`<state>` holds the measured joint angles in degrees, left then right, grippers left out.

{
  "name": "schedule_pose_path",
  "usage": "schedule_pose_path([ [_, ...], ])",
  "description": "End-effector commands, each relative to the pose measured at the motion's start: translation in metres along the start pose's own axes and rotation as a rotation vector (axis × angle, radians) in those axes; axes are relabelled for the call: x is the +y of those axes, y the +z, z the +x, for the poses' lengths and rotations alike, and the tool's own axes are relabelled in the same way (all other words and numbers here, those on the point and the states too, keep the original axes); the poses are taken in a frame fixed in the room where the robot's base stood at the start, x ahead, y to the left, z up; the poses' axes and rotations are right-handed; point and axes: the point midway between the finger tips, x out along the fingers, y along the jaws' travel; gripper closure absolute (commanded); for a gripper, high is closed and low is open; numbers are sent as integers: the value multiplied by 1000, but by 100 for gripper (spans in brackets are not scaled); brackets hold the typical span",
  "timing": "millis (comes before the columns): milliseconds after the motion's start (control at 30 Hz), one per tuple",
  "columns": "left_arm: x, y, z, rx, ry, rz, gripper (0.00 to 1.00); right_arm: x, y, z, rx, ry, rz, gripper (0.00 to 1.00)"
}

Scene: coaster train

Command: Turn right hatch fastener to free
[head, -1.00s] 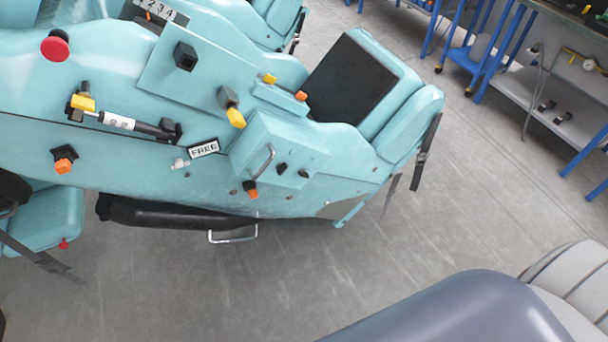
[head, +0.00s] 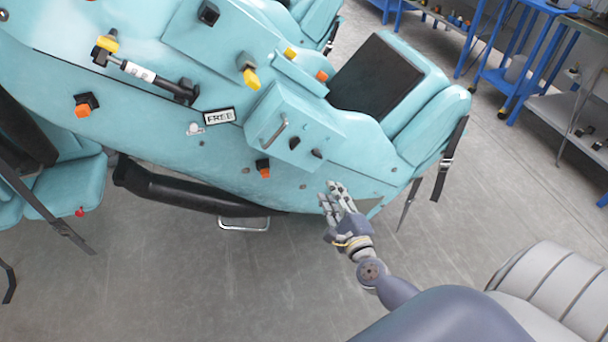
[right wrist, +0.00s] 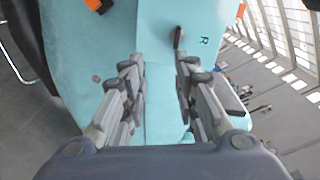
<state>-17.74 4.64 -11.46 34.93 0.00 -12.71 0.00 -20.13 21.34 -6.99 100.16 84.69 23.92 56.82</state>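A teal box-shaped hatch (head: 268,112) with a grey bar handle (head: 273,135) is on the side of the teal coaster car. It carries two small dark fasteners, the left one (head: 294,143) and the right one (head: 317,153). In the right wrist view a dark fastener (right wrist: 178,38) stands beside a letter R, beyond the fingertips. A FREE label (head: 219,116) is left of the hatch. My right gripper (head: 337,190) is below and right of the right fastener, apart from it. Its fingers are spread and empty in the right wrist view (right wrist: 160,68). My left gripper is out of view.
An orange-ended knob (head: 263,168) sits below the hatch, and yellow and orange knobs are above it. A black seat pad (head: 362,78) and a hanging strap (head: 447,160) are to the right. Blue workbenches stand at the back right. The grey floor in front is open.

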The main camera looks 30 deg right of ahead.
Motion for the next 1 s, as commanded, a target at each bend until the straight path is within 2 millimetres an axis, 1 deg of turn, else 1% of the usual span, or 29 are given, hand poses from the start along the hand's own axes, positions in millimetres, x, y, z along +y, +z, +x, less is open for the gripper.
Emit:
schedule_pose_path([
  [33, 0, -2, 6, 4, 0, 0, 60, -10, 4, 1, -3, -26, 76, 72],
  [100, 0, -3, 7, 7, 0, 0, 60, -22, 8, 2, -2, -49, 153, 72],
  [200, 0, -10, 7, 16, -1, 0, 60, -30, 11, 5, -2, -61, 199, 72],
  [333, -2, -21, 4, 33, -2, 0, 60, -32, 12, 18, -2, -63, 203, 72],
  [467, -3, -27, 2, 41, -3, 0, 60, -34, 12, 41, -3, -65, 199, 72],
  [700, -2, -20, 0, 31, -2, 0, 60, -36, 12, 84, -3, -62, 199, 72],
  [833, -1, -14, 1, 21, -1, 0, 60, -36, 11, 99, -2, -61, 198, 72],
  [1000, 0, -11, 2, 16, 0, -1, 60, -36, 10, 109, -2, -61, 198, 72],
])
